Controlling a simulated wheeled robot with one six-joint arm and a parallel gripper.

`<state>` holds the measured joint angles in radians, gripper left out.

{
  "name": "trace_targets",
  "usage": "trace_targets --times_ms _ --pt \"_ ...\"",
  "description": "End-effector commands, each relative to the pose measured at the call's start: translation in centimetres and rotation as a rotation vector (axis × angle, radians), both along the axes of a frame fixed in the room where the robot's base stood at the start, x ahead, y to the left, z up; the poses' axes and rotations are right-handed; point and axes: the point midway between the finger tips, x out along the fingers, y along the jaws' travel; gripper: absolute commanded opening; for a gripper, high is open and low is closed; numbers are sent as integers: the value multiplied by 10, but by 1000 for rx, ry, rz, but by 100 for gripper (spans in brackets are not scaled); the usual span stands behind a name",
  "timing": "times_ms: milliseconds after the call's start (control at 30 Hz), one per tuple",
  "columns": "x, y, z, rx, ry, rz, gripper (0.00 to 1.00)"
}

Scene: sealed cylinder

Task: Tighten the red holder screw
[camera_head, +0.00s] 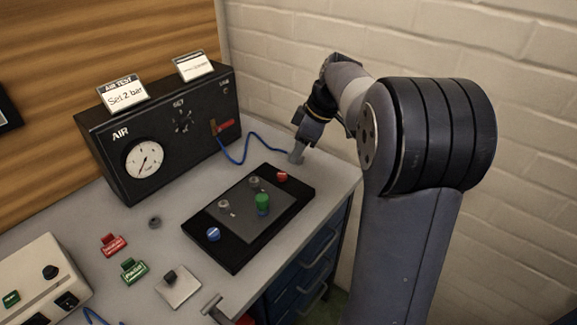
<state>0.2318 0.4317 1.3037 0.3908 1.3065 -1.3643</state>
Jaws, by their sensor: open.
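A black holder plate (199,222) lies on the grey bench. The red holder screw (282,177) sits near its far right corner, and a blue screw (213,234) near its near left corner. A green cylinder (263,204) stands upright on the plate's grey middle. My gripper (296,158) points down just behind and to the right of the red screw, apart from it in the picture. It is open and nothing shows between its fingers. The fingertips are small, and their height above the bench is hard to tell.
A black AIR box (144,132) with a gauge and red lever (225,127) stands at the back; a blue hose (262,142) runs from it towards my gripper. Red (113,244) and green (134,271) tags lie front left. A brick wall (300,40) is behind my arm.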

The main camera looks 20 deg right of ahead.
Motion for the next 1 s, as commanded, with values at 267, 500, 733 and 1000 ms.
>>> trace_targets --times_ms 267,500,733,1000 --pt "9 18 -51 0 6 -1 47" --pt "15 28 -77 0 3 -1 47" --pt "16 29 -82 0 1 -2 47" --pt "16 29 -82 -1 2 -2 36"
